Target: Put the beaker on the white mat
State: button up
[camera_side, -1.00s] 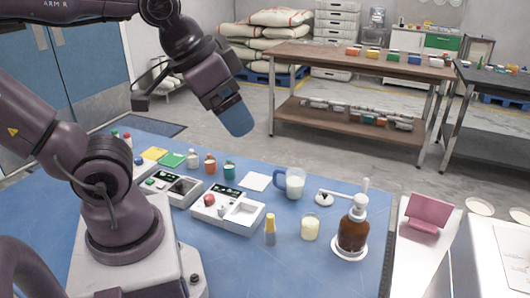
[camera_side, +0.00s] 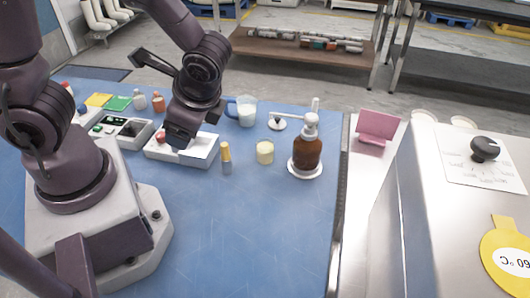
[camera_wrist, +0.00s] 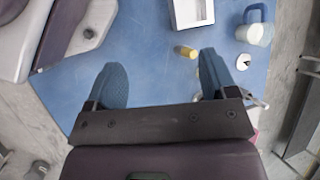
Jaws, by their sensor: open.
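Two vessels could be the beaker; I cannot tell which. One is a clear jug with a blue handle and whitish contents (camera_side: 247,112), also in the wrist view (camera_wrist: 252,33). The other is a small glass with cream contents (camera_side: 265,152), mostly hidden by a finger in the wrist view. Both stand upright on the blue table. My gripper (camera_wrist: 162,78) is open and empty, fingers wide apart. In the side view it hangs over the white scale (camera_side: 205,151), left of both vessels.
A brown pump bottle (camera_side: 307,150) and a small white-based tool (camera_side: 278,124) stand to the right. The front of the blue table (camera_side: 240,235) is clear.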

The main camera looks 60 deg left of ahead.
jog(key=w+a+f+m+t+y, duration=0.1)
jog(key=w+f+m+t+y, duration=0.25)
jog(key=f+m+y, duration=0.55)
jog(key=m+t+h, duration=0.7)
jog(key=m+t, duration=0.2)
jog(key=m, duration=0.2)
send_near(268, 140)
jog(key=x, duration=0.3)
jog(key=shift+w+d+r+g, duration=0.1)
jog(key=shift+r+g, duration=0.05)
jog(key=shift+g, duration=0.1)
jog(key=shift+x, duration=2.6)
jog(key=c, duration=1.1)
